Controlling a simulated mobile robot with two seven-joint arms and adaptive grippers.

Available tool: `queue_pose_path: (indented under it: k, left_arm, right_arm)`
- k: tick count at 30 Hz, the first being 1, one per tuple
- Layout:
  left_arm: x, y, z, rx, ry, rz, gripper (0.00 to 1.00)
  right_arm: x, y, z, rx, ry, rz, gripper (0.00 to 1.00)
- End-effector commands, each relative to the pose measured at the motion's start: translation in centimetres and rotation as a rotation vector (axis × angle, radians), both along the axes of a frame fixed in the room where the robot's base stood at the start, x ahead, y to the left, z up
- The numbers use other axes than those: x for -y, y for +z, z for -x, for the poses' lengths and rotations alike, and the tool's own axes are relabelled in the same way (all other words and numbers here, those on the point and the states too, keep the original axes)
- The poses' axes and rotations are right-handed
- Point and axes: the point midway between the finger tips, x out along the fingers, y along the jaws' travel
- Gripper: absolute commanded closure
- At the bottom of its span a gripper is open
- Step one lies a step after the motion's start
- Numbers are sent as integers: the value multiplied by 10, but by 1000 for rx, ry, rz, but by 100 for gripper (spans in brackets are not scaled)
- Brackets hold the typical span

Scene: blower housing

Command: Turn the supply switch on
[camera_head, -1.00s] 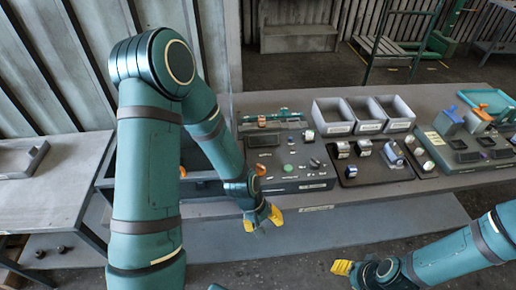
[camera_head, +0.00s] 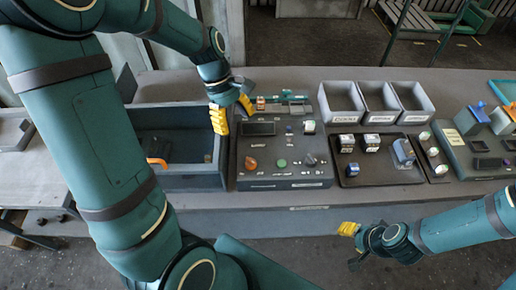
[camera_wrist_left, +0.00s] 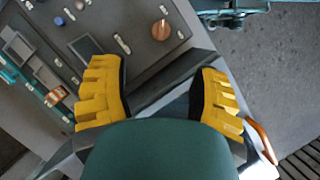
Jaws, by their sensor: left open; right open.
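A dark grey control panel (camera_head: 270,180) lies on the bench. It carries an orange rotary knob (camera_head: 251,163), a green button (camera_head: 282,163), a black knob (camera_head: 310,159) and a dark display (camera_head: 259,129). I cannot read which control is the supply switch. My left gripper (camera_head: 231,112) is open with yellow fingers, above the panel's back left corner. In the left wrist view, the open left gripper (camera_wrist_left: 162,95) hangs over the panel edge, with the orange knob (camera_wrist_left: 160,30) ahead between its fingers, apart from them. My right gripper (camera_head: 350,242) is open and empty in front of the bench.
An open grey bin (camera_head: 207,178) with an orange handle (camera_head: 157,163) stands left of the panel. Three grey trays (camera_head: 361,117) stand behind a dark board (camera_head: 377,178) with small parts. Another panel with blue (camera_head: 479,112) and orange (camera_head: 509,110) levers is at right.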

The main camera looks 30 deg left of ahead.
Motion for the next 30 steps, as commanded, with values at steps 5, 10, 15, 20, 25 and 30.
queue_pose_path:
  k: [5,10,15,20,25,30]
  left_arm:
    - [7,-19,3,-5,-3,2,38]
    - [19,-49,6,-6,-2,1,38]
    - [32,-81,9,-6,-5,1,38]
    - [42,-105,11,-4,-3,0,38]
    - [49,-121,12,-2,-3,1,38]
    - [51,-127,12,-1,-3,0,38]
  right_arm:
    - [0,-4,0,-1,0,1,53]
    - [0,-10,0,0,0,2,53]
    - [-1,-16,-1,-1,0,3,53]
    - [-1,-22,-1,-1,-1,4,53]
    - [-1,-25,-1,-1,-1,5,53]
    - [-1,-26,-1,-1,-1,5,53]
